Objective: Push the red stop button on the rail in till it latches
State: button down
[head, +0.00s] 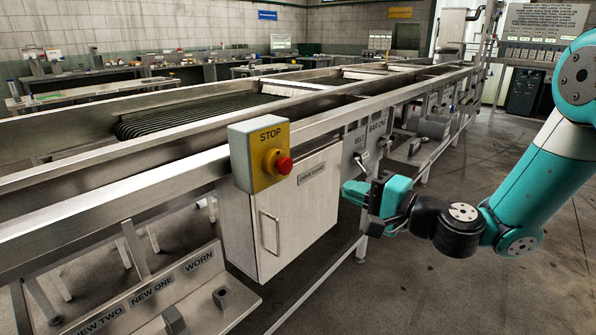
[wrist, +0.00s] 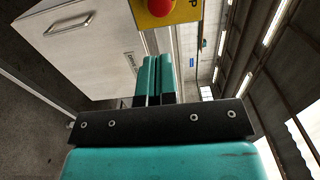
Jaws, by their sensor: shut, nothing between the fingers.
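The red stop button (head: 284,165) sticks out from the yellow face of the stop box (head: 258,155), which is fixed on the metal rail and marked STOP. In the wrist view the red button (wrist: 161,7) shows at the top edge, partly cut off, on its yellow plate (wrist: 185,12). My gripper (head: 350,192) is shut and empty. It is to the right of the button and a little lower in the head view, apart from it. In the wrist view its teal fingers (wrist: 153,78) are together, pointing up the picture below the button.
A white cabinet (head: 290,215) with a handle hangs under the rail just below the box. A plate with levers (head: 365,145) is right of it. A labelled bracket (head: 165,295) stands at the lower left. The floor on the right (head: 440,285) is clear.

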aim_at(289, 167)
jog(key=p+x, duration=0.9)
jog(key=x, duration=0.3)
jog(key=shift+w+a+r, duration=0.1)
jog(key=shift+a+r, duration=0.05)
jog(key=shift+a, duration=0.05)
jog(key=shift+w+a, duration=0.45)
jog(key=shift+a, duration=0.05)
